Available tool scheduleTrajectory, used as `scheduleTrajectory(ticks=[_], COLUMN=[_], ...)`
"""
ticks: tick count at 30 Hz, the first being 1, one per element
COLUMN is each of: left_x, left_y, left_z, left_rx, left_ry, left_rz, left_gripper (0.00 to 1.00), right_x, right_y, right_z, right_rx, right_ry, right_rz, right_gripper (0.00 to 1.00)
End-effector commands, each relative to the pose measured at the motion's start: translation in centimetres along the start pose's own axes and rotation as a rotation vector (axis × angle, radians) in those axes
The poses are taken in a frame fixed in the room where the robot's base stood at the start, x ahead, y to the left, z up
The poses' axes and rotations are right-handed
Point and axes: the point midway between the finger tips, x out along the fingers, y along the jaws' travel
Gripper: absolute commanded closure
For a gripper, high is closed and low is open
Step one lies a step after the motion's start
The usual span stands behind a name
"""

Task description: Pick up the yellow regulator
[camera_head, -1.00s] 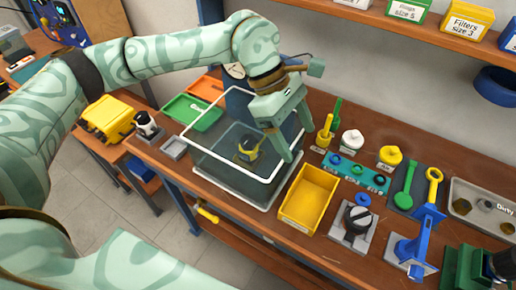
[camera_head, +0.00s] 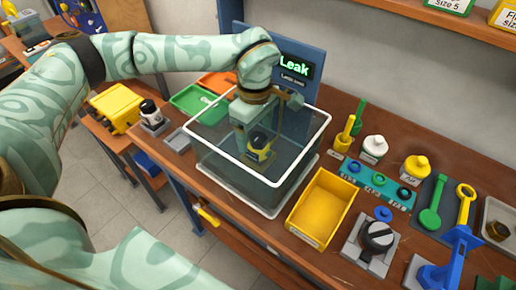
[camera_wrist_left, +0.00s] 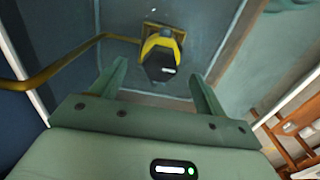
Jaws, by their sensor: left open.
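The yellow regulator (camera_head: 261,146), yellow and black, is inside the clear water tank (camera_head: 236,178) with the white rim. In the left wrist view the regulator (camera_wrist_left: 161,52) sits at the end of a yellow hose, beyond the fingertips. My left gripper (camera_head: 252,132) points down into the tank, just above and beside the regulator. In the wrist view my left gripper (camera_wrist_left: 158,70) is open, with a gap between its fingers and nothing held. The regulator appears roughly ahead of that gap. Whether the fingers touch it cannot be told. My right gripper is not in view.
A blue panel with a lit "Leak" sign (camera_head: 294,67) stands behind the tank. A yellow bin (camera_head: 322,206) stands close to its right, and green (camera_head: 196,98) and orange (camera_head: 218,83) trays lie at its left. Tools and bottles crowd the bench's right side.

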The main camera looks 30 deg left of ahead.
Motion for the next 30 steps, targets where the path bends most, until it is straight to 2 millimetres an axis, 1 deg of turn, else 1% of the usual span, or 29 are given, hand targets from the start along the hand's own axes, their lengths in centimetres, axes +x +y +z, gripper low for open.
scheduleTrajectory(ticks=[6,9,11,16,17,18,20,21,23,24,30], left_x=[3.5,4.8,5.0,4.8,4.8,4.8,4.8,4.8,4.8,4.8,4.6], left_y=[0.1,0.1,0.1,0.2,0.2,0.1,0.1,0.1,0.1,0.2,0.2], left_z=[0.6,0.5,0.5,0.5,0.5,0.5,0.5,0.5,0.5,0.5,0.5], left_rx=[0.0,0.0,0.0,0.0,0.0,0.0,0.0,0.0,0.0,0.0,0.0], left_ry=[-0.002,-0.001,-0.001,-0.001,-0.001,-0.001,-0.001,-0.001,-0.001,-0.002,-0.001], left_rz=[-0.005,-0.003,-0.001,0.0,0.0,0.0,0.0,0.0,0.0,0.002,0.002], left_gripper=[0.26,0.26,0.26,0.26,0.35,0.46,0.63,0.74,0.9,0.92,0.92], right_x=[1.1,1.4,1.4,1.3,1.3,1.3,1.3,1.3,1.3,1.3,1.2], right_y=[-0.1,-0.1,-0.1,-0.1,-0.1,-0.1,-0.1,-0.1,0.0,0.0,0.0], right_z=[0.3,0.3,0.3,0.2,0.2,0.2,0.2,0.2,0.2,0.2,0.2], right_rx=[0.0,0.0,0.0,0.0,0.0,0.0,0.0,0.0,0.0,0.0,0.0], right_ry=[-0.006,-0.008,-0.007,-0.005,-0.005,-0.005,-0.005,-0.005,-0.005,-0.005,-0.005], right_rz=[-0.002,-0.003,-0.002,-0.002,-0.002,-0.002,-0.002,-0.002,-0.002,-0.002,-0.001], right_gripper=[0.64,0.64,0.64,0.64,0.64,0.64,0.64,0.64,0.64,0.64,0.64])
